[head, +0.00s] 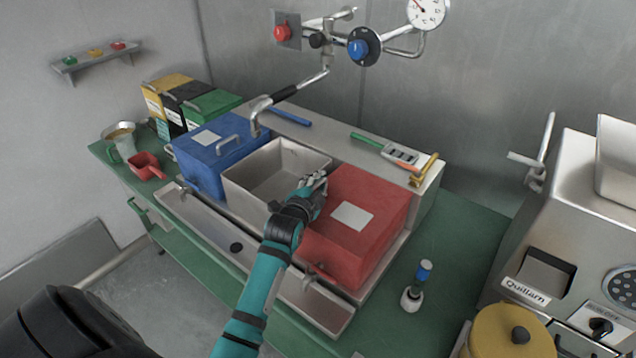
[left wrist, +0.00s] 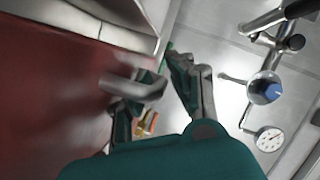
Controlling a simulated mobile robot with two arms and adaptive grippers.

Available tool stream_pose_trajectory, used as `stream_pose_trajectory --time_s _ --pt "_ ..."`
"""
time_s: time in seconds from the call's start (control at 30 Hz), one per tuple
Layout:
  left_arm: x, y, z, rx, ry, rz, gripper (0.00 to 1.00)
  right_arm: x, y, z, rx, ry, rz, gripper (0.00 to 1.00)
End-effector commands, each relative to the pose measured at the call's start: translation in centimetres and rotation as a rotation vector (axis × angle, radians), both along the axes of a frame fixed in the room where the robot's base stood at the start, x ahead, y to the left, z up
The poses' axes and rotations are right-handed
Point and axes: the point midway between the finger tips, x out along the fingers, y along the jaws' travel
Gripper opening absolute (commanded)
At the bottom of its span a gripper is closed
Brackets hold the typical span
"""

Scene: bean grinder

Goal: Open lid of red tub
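The red tub (head: 372,212) sits on the right of the counter unit in the head view, its lid down, with a pale label (head: 352,216) on top. My left gripper (head: 316,181) is at the tub's upper left edge and hides its handle there. In the left wrist view the red surface (left wrist: 50,95) fills the left side, and a metal handle (left wrist: 130,87) stands out from it. The gripper's fingers (left wrist: 165,92) are apart; the handle overlaps the nearer finger, and the other finger is clear of it. Contact is hard to tell. My right gripper is out of view.
An open steel bin (head: 275,172) and a blue tub (head: 215,150) stand left of the red tub. A tap (head: 285,95) rises behind them. A tool with a green handle (head: 385,148) lies on the back ledge. A steel grinder (head: 560,240) stands at the right.

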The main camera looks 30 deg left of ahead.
Motion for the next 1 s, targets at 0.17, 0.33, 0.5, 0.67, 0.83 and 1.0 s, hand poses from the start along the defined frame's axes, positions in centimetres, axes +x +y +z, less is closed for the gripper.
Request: stream_pose_trajectory --time_s 0.17,0.33,0.5,0.67,0.83,1.0 --pt "0.0 0.0 0.0 0.000 -0.001 0.001 0.21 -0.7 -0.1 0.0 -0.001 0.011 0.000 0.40" --pt "0.0 0.0 0.0 0.000 -0.001 0.001 0.05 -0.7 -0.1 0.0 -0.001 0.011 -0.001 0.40" --pt "0.0 0.0 0.0 0.000 -0.001 0.001 0.00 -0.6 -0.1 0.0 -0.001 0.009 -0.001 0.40" --pt "0.0 0.0 0.0 0.000 0.000 0.000 0.00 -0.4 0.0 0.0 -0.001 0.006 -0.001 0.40" --pt "0.1 0.0 0.0 0.002 0.000 0.000 0.00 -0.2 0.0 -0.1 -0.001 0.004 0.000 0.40" --pt "1.1 0.1 0.6 0.031 -0.005 0.000 0.00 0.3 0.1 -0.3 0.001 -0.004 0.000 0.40"
